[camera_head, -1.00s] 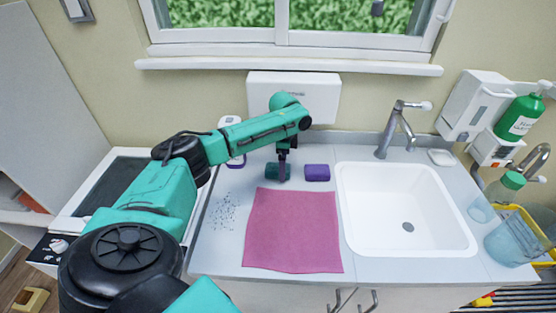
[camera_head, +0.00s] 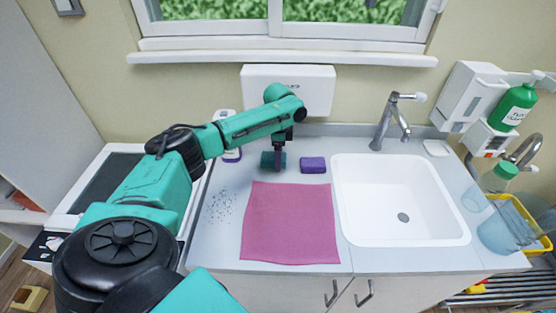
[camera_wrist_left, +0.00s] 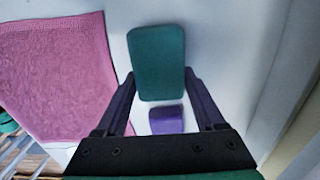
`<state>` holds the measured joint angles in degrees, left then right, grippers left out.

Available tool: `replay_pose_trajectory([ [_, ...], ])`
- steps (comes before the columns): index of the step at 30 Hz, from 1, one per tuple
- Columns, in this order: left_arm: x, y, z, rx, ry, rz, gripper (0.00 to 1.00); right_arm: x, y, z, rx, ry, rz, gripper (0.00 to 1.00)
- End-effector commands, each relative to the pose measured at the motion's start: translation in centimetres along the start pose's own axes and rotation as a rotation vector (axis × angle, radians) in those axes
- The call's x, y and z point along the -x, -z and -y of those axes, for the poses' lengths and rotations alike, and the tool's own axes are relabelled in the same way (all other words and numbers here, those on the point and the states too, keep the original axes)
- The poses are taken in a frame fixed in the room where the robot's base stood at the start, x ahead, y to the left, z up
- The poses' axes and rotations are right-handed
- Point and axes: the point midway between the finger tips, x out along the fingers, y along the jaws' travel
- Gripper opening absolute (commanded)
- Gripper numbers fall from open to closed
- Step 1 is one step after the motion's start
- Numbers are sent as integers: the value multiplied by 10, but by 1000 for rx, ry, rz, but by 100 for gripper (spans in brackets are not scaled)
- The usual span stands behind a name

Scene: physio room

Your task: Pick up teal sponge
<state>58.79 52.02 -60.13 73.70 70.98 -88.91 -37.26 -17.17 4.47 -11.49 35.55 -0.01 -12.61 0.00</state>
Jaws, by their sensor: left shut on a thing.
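The teal sponge (camera_head: 266,160) is at the back of the counter, left of the purple sponge (camera_head: 313,165). My left gripper (camera_head: 278,163) points down over the teal sponge and is shut on it. In the left wrist view the teal sponge (camera_wrist_left: 157,60) sits between the two fingertips, and the purple sponge (camera_wrist_left: 167,119) shows smaller behind it. The teal sponge seems slightly above the counter, but the gap is hard to tell. My right gripper is not in view.
A pink cloth (camera_head: 289,222) lies flat in front of the sponges. Dark specks (camera_head: 220,206) are scattered to its left. A white bottle (camera_head: 229,142) stands behind the arm. The sink (camera_head: 401,205) and tap (camera_head: 390,121) are to the right. The wall and window sill are behind.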

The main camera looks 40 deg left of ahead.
Motion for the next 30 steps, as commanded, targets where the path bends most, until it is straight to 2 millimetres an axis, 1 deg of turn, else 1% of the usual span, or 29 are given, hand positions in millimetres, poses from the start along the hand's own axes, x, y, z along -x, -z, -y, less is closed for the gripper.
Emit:
replay_pose_trajectory([
  [2,18,1,1,0,6,-5,19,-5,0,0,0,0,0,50],
  [5,51,2,2,-1,8,-7,19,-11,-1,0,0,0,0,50],
  [9,106,1,1,-1,7,-7,19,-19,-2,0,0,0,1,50],
  [11,127,1,0,-2,5,-7,19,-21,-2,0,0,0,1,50],
  [12,139,1,1,0,5,-6,19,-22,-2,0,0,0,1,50],
  [14,155,1,0,-1,4,-6,19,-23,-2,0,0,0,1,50],
  [15,168,0,0,0,3,-2,19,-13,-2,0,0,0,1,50],
  [17,176,0,0,0,3,-1,19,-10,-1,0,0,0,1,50],
  [19,181,0,0,0,2,-1,19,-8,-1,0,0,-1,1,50],
  [26,180,0,0,0,1,0,19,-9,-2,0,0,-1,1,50],
  [27,180,0,0,0,1,-1,67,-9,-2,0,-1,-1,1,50],
  [29,180,0,0,0,1,-1,44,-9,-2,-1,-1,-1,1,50],
  [30,180,0,0,0,1,-1,29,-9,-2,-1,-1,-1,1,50],
])
